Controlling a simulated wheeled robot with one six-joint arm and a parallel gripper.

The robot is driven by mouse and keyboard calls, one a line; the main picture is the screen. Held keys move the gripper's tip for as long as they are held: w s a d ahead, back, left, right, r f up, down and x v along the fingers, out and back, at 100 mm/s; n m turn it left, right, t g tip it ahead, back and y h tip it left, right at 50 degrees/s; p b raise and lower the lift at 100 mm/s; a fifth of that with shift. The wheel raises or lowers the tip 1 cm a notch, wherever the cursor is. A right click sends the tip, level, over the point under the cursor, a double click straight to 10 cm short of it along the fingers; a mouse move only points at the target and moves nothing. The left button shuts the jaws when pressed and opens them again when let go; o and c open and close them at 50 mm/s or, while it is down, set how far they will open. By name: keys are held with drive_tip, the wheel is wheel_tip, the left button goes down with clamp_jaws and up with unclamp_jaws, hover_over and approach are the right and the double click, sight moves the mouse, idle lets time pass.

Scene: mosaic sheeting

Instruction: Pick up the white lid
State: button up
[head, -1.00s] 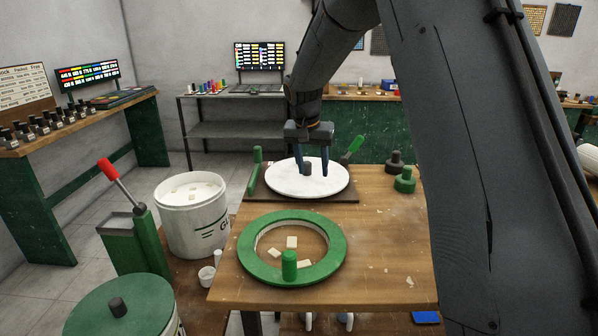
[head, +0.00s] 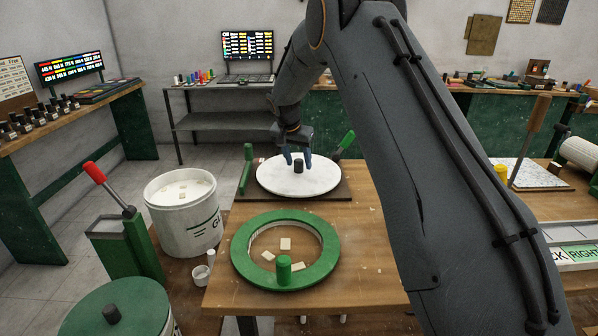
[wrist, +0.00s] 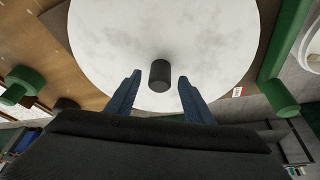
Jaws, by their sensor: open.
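The white lid (head: 270,176) is a round, pale disc with a dark knob (head: 298,166) at its middle. It lies flat on a dark square board (head: 335,194) on the wooden table. My gripper (head: 297,160) is open at the lid's centre, with its blue fingers pointing down. In the wrist view the lid (wrist: 115,40) fills the upper middle, and its dark knob (wrist: 159,74) stands between the two spread fingertips of my gripper (wrist: 160,86). The fingers show gaps to the knob on both sides.
Green handles (head: 346,140) stand by the board's corners. A green ring (head: 245,258) with loose white tiles lies on the table in front. A white bucket (head: 180,225) and a green-lidded container (head: 85,312) stand to the left. The wood between ring and board is mostly clear.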

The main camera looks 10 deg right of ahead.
drive_tip(key=shift+w+d+f, duration=0.1)
drive_tip(key=shift+f, duration=0.15)
drive_tip(key=shift+c, duration=0.2)
clamp_jaws()
drive_tip(key=shift+r, duration=0.1)
